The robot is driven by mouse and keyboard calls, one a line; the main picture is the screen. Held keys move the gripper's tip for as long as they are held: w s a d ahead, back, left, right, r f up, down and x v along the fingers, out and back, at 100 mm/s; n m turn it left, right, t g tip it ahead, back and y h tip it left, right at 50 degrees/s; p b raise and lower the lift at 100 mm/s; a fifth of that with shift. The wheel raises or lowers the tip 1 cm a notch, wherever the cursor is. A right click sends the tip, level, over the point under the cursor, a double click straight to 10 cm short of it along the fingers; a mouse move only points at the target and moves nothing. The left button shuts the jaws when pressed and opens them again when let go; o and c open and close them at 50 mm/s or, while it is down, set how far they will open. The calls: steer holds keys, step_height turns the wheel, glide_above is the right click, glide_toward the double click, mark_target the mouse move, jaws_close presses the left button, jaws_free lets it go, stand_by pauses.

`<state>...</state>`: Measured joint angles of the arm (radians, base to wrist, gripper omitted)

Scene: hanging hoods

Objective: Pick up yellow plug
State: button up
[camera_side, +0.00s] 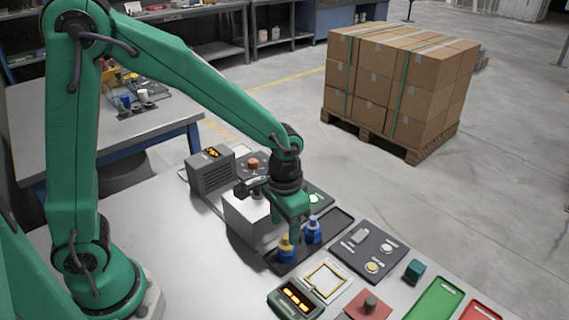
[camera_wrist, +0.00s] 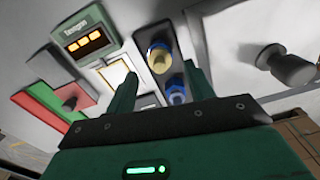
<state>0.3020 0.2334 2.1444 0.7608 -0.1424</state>
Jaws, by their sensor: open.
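The yellow plug (camera_side: 286,242), yellow on top with a blue lower part, stands upright on a dark tray (camera_side: 273,262) in the side view. A blue plug (camera_side: 312,228) stands just behind it to the right. My gripper (camera_side: 291,222) is above the yellow plug, pointing down, and looks very close to it. In the wrist view my gripper (camera_wrist: 160,72) is open with nothing held. The yellow plug (camera_wrist: 160,58) shows between and slightly beyond the fingertips. The blue plug (camera_wrist: 175,92) lies nearer, close to the right finger. I cannot tell if a finger touches either plug.
A white box (camera_side: 250,218) stands left of the gripper, with a grey device (camera_side: 211,169) behind it. A display device (camera_side: 296,298) and a yellow-framed plate (camera_side: 326,279) lie in front. A dark tray of small parts (camera_side: 369,250) is to the right.

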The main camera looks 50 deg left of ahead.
mark_target(286, 237)
steer(key=shift+w+d+f, duration=0.1)
steer(key=shift+f, duration=2.15)
steer(key=c, duration=0.9)
